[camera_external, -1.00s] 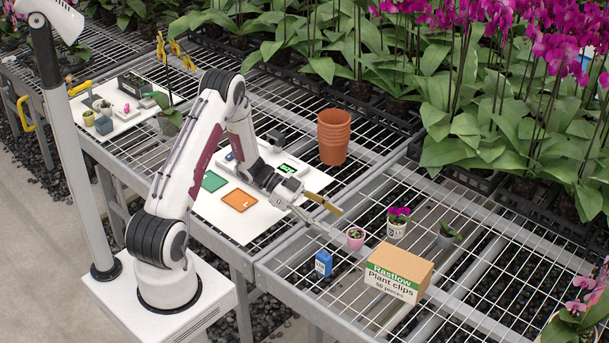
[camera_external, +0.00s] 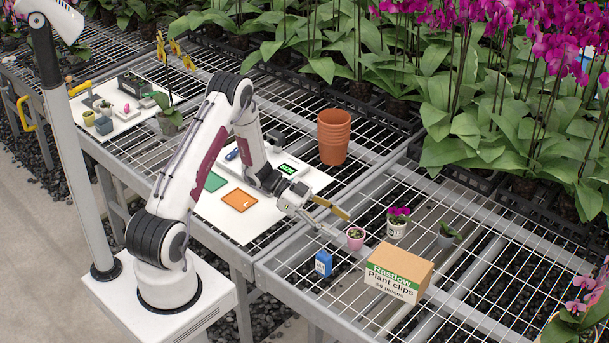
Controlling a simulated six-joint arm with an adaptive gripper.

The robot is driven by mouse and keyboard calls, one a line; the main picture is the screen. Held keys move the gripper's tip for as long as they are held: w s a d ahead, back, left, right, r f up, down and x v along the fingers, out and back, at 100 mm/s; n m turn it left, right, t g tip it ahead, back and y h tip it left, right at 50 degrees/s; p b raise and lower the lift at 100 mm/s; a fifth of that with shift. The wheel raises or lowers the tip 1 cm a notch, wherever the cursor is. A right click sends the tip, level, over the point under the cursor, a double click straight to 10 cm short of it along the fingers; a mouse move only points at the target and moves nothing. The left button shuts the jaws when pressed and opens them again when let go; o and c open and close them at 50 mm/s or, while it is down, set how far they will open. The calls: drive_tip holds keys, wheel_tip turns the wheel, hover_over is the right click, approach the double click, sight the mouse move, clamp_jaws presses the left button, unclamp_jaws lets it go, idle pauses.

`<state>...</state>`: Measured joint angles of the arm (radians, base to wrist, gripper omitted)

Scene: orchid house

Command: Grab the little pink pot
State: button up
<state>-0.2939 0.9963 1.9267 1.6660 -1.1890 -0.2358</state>
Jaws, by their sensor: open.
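I cannot tell whether that finger touches the pot. Nothing is between the fingers.
Stacked terracotta pots (camera_external: 334,137) are farther back.

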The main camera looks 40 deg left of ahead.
sight(350, 235)
drive_tip(key=shift+x, duration=2.6)
drive_tip(key=c, duration=1.2)
